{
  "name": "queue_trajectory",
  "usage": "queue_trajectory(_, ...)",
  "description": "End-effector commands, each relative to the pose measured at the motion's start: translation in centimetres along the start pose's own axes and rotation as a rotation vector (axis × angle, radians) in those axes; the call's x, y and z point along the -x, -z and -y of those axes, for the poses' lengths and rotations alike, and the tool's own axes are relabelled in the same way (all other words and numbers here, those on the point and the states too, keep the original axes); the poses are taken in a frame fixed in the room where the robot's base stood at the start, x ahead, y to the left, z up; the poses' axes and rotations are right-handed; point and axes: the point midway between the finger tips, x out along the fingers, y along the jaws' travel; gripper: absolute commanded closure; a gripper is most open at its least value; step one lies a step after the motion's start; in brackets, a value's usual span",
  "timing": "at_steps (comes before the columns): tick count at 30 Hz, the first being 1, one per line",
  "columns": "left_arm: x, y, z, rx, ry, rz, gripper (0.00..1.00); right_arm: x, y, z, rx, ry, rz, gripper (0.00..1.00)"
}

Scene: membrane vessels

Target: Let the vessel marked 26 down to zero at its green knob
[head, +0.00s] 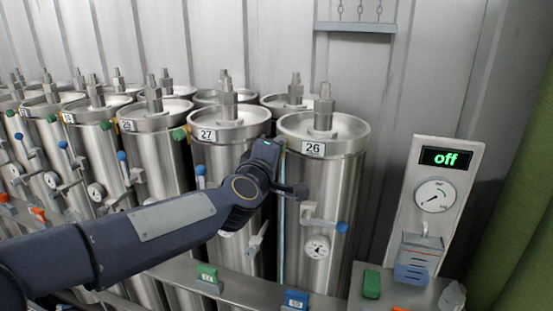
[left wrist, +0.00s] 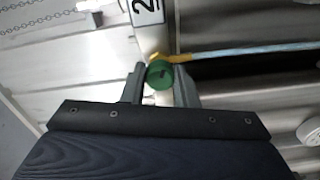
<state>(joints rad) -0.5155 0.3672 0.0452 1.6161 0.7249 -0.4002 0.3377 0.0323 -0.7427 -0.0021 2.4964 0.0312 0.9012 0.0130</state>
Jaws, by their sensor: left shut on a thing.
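The steel vessel marked 26 (head: 330,190) stands at the right end of the row, its label (head: 313,149) near the top. A dial gauge (head: 317,247) and a blue-tipped valve lever (head: 341,227) are on its front. My left gripper (head: 273,146) is at the vessel's upper left, beside the label; in the head view it hides most of the knob. In the left wrist view the green knob (left wrist: 160,75) lies between the fingers of my left gripper (left wrist: 160,82), which is shut on it. A yellow fitting with a pale blue tube (left wrist: 235,52) is beside the knob. My right gripper is not in view.
The vessel marked 27 (head: 220,150) stands close on the left, with several more beyond. At right, a white panel (head: 450,155) has a display reading "off" (head: 446,157) and a dial (head: 436,195). A green block (head: 371,284) lies on the ledge. A green curtain (head: 520,200) hangs far right.

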Motion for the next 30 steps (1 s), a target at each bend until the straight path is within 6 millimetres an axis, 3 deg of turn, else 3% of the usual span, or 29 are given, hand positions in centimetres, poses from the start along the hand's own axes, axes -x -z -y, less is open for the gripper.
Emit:
queue_trajectory(18,0.0,0.0,0.1,0.544,0.0,-0.001,0.96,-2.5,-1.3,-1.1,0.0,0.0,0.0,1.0)
queue_trajectory(30,0.0,0.0,0.1,0.714,0.001,-0.001,0.96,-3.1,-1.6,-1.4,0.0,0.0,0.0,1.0)
